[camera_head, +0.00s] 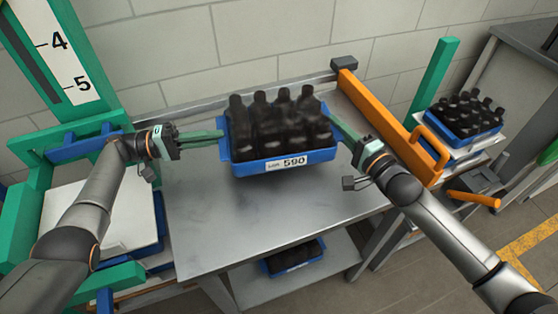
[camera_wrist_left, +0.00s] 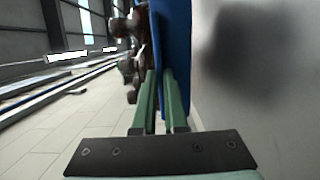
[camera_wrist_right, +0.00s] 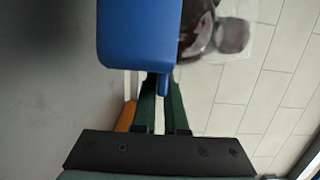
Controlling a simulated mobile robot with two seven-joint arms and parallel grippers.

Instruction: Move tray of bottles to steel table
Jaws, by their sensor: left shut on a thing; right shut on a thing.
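A blue tray (camera_head: 243,168) of dark bottles (camera_head: 275,120), with a label reading 590 on its front, is held level at or a little above the steel table (camera_head: 290,220); I cannot tell if it touches. My left gripper (camera_head: 218,137) is shut on the tray's left wall. In the left wrist view its fingers (camera_wrist_left: 160,95) pinch the blue wall (camera_wrist_left: 172,50). My right gripper (camera_head: 336,122) is shut on the tray's right side. In the right wrist view its fingers (camera_wrist_right: 160,95) close at the blue wall (camera_wrist_right: 138,35). The bottles look dark brown and upright.
Another blue tray of bottles (camera_head: 466,122) stands on a stand at the right, past an orange bar (camera_head: 385,125). A further blue tray (camera_head: 292,258) sits on the table's lower shelf. A green frame (camera_head: 95,115) with a scale stands left. The table front is clear.

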